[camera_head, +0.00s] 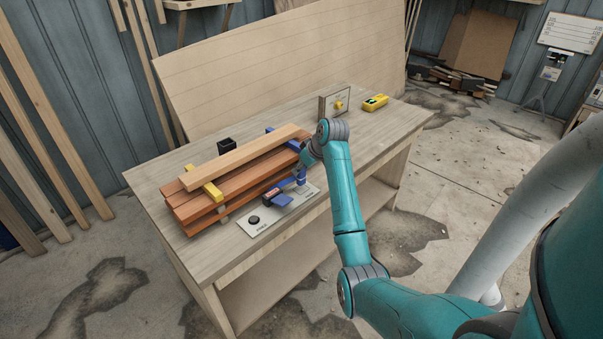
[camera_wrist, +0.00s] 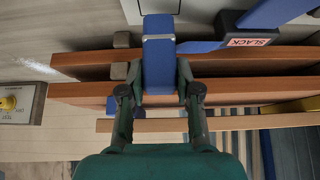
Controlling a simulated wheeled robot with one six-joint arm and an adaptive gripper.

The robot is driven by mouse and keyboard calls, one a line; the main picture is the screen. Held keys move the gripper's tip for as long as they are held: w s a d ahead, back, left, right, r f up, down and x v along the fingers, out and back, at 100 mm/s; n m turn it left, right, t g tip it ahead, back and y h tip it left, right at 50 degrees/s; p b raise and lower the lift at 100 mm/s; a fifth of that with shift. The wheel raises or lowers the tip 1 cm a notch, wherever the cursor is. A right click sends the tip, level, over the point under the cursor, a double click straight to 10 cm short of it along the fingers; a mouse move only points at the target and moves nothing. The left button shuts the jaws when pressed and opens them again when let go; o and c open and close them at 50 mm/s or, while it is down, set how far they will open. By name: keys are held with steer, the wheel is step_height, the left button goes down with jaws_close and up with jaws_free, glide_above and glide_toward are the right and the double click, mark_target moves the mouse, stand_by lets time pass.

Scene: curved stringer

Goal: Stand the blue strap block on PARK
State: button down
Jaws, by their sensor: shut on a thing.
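The blue strap block (camera_wrist: 158,50) is between the two fingers of my gripper (camera_wrist: 158,82) in the wrist view. My gripper is shut on it, beside the edges of the stacked boards. In the head view the blue block (camera_head: 301,176) shows below my gripper (camera_head: 303,166), near the right end of a pale plate (camera_head: 256,229). I cannot tell whether the block touches the plate. The plate carries dark lettering too small to read, so I cannot make out PARK. A blue piece with a SLACK label (camera_wrist: 247,42) lies beside the block.
Reddish boards (camera_head: 190,213) are stacked on the workbench (camera_head: 145,184), with a lighter board (camera_head: 235,160) on top. A yellow strap piece (camera_head: 207,188) crosses them. A box with a yellow button (camera_head: 338,104) and a yellow device (camera_head: 375,102) stand at the back right.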

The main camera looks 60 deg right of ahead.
steer(key=shift+f, duration=1.05)
steer(key=shift+f, duration=0.1)
steer(key=c, duration=0.8)
jaws_free()
steer(key=v, duration=1.2)
